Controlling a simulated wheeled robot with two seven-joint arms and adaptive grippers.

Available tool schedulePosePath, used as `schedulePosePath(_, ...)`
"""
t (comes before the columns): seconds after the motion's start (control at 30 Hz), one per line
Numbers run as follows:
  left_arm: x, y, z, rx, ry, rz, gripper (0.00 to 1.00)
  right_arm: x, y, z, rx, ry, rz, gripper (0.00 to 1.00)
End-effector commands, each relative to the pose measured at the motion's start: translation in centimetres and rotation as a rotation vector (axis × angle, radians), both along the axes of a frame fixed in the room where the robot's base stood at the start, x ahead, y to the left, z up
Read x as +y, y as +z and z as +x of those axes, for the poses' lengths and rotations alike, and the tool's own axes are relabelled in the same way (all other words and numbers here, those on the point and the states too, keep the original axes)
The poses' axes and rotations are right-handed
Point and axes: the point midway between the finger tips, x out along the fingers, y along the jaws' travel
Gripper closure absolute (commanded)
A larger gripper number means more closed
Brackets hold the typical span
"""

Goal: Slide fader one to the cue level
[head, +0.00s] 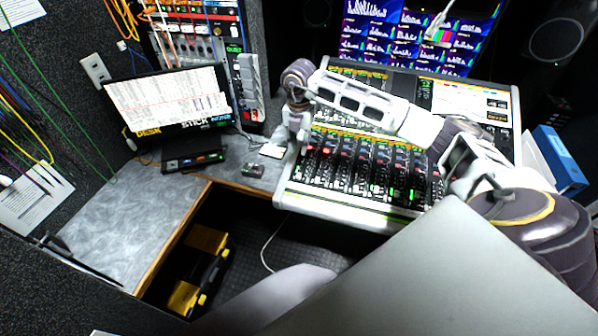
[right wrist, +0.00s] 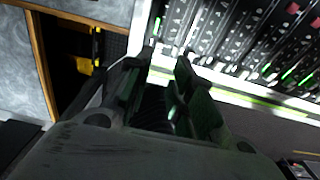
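The mixing console (head: 340,208) has a white frame and several rows of channel strips with coloured buttons and faders. Its leftmost strips lie just below my right gripper (head: 295,138), which hangs over the console's left edge. In the right wrist view my right gripper (right wrist: 167,58) has its two dark fingers apart with a narrow gap and nothing seen between them. The console's faders and green-lit marks (right wrist: 266,68) lie beyond and to the right of the fingertips. Fader one's cap and the cue mark are too small to make out. My left gripper is not in view.
A monitor (head: 170,105) and a small black box (head: 192,161) stand on the grey desk (head: 130,215) at left. A yellow-and-black case (head: 200,270) is on the floor below. Blue boxes (head: 560,160) stand right of the console. My right arm crosses above the console.

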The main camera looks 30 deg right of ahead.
Motion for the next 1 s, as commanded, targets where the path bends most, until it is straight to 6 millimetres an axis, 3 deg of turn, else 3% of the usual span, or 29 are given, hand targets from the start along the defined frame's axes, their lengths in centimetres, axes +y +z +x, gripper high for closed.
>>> schedulePosePath(0.37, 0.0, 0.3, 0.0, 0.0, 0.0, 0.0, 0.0, 0.1, -2.5, -0.1, 0.003, 0.0, 0.002, 0.77)
schedulePosePath(1.0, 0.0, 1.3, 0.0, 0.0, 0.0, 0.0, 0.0, 0.1, -10.9, -0.1, 0.003, 0.0, 0.002, 0.77)
